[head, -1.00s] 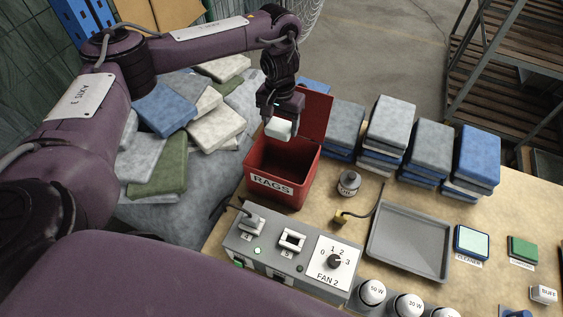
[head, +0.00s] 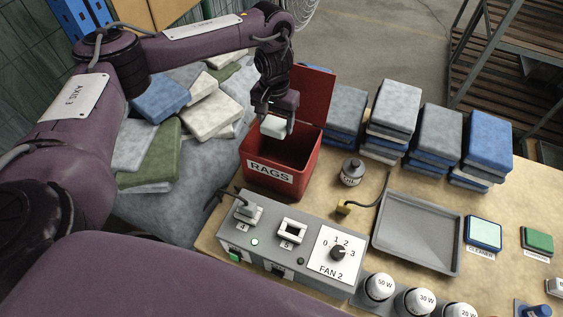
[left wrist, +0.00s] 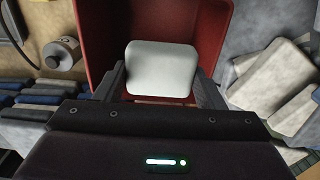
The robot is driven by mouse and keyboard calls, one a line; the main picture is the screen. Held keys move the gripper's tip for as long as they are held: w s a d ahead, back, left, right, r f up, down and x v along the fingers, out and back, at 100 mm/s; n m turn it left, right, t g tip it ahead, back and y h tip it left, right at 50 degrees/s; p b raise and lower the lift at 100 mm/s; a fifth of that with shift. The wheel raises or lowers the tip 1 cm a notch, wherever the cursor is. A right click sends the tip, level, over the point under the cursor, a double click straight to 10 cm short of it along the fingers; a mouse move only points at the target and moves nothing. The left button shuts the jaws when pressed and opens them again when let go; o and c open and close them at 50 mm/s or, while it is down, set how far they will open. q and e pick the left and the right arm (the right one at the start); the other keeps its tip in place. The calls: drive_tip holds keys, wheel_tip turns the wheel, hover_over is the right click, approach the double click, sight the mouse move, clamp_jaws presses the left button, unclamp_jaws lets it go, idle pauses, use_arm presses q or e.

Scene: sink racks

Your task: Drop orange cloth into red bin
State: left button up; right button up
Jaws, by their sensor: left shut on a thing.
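My left gripper (head: 273,123) points down over the open red bin (head: 274,184), which is labelled RAGS. It is shut on a pale white, rounded block-like piece (left wrist: 162,68), held between its two fingers. The held piece looks white in both views, not orange. In the left wrist view the piece is above the opening of the red bin (left wrist: 98,45), whose inside looks empty where it shows. The bin's red lid stands open at its back. No orange cloth shows in these frames. My right gripper is not in view.
Folded cloths in blue, white and green (head: 160,97) pile up left of the bin. Several cloth stacks (head: 395,105) stand to its right. A small bottle (head: 351,172), a grey tray (head: 420,232) and a switch panel (head: 290,240) are close by. The tray is empty.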

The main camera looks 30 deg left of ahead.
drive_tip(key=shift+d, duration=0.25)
use_arm(q)
drive_tip(key=o, duration=0.9)
drive_tip(key=shift+o, duration=0.2)
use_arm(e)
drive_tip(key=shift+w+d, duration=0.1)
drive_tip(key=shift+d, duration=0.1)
use_arm(q)
wheel_tip(320, 180, up, 7)
drive_tip(key=shift+f+p, duration=0.1)
drive_tip(key=shift+p, duration=0.85)
drive_tip(key=shift+r, duration=0.55)
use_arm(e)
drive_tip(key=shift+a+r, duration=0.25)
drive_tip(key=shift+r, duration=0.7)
